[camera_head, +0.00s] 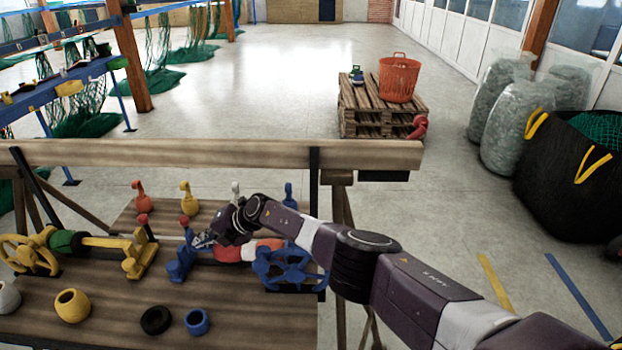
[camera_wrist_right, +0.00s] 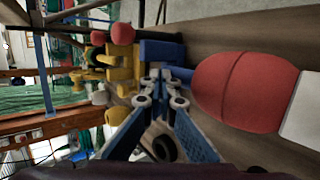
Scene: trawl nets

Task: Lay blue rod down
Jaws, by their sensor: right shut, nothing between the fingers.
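A blue bracket (camera_head: 180,262) stands on the wooden bench, with a short upright blue rod (camera_head: 187,234) topped by a red knob (camera_head: 184,220). The bracket also shows in the right wrist view (camera_wrist_right: 160,50), beyond the fingertips. My right gripper (camera_head: 203,240) is shut and empty, close beside the rod on its right; I cannot tell whether they touch. Its fingertips meet in the right wrist view (camera_wrist_right: 160,80). A red and white roller (camera_head: 234,252) lies between the bracket and a blue handwheel (camera_head: 290,265), partly hidden by my gripper. My left gripper is not in view.
A yellow bracket (camera_head: 139,255) and yellow handwheel (camera_head: 28,253) stand to the left. A yellow ring (camera_head: 72,305), black ring (camera_head: 156,320) and blue ring (camera_head: 197,322) lie in front. A thick wooden beam (camera_head: 220,153) crosses behind the bench.

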